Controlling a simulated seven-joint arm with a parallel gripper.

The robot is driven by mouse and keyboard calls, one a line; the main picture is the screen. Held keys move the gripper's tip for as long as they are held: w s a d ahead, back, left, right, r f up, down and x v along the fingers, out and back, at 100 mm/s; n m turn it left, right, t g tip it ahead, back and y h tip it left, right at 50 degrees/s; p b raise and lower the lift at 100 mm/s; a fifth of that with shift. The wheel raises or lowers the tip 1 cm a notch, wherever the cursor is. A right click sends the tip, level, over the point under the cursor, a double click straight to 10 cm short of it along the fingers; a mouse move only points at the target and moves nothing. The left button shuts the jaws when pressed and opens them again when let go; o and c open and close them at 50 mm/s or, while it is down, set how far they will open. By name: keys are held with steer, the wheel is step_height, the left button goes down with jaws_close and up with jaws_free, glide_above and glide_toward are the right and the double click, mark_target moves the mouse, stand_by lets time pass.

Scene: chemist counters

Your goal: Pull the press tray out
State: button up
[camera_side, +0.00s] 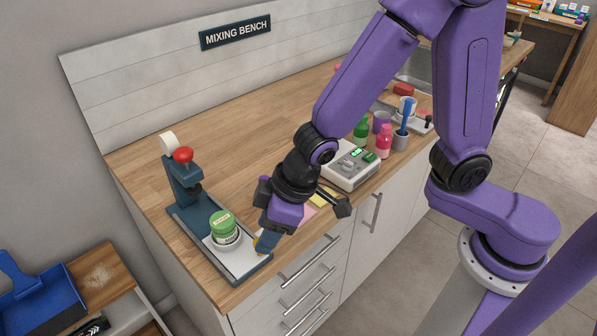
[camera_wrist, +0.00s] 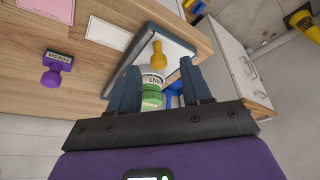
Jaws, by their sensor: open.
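The dark blue press (camera_side: 183,180) with a red knob stands at the left end of the wooden bench. Its pale tray (camera_side: 243,262) lies at the front of the press base and also shows in the wrist view (camera_wrist: 178,48). A jar with a green lid (camera_side: 222,226) stands on the tray; in the wrist view the jar (camera_wrist: 152,82) is partly behind my fingers. A yellow knob (camera_wrist: 157,52) at the tray appears between my fingertips; in the side view it is mostly hidden. My gripper (camera_side: 266,240) is open at the tray's front right, its fingers spread on either side of the knob (camera_wrist: 158,66).
A digital scale (camera_side: 350,166), a pink bottle (camera_side: 384,142) and several cups stand farther right. A purple stamp (camera_wrist: 56,68) and a white card (camera_wrist: 106,33) lie near the tray. Drawer handles (camera_side: 305,263) project from the bench front.

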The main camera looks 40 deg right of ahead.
steer(key=v, duration=1.5)
steer(key=shift+s, duration=0.1)
steer(key=s+d+f+n+g+h, duration=0.1)
steer(key=s+d+f, duration=0.2)
steer(key=s+d, duration=0.3)
steer(key=s+d+f+n+g+h, duration=0.1)
steer(key=s+d+f, duration=0.3)
steer(key=d, duration=0.7)
steer(key=shift+s+d+n+g+h, duration=0.3)
steer(key=shift+s+n+g+h, duration=0.15)
steer(key=shift+s+n, duration=0.5)
